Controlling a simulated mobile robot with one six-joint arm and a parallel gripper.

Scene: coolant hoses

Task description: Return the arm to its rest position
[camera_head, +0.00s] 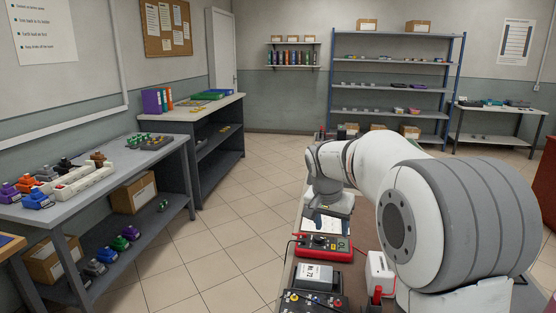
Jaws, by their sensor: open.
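My arm fills the right side of the head view, its large grey and white joint close to the camera. A white link runs from that joint to the left and away, ending in smaller grey and white wrist joints. These are above the bench (309,237) that carries the instruments. My gripper's fingers cannot be made out at the end of the arm. Nothing is seen held.
Below the arm are a red multimeter (325,246), a dark box with a pale label (316,277) and a white container (380,274). A grey table (150,160) with coloured connectors stands left. Tiled floor (225,225) between is clear. Blue-framed shelves (395,97) stand at the back.

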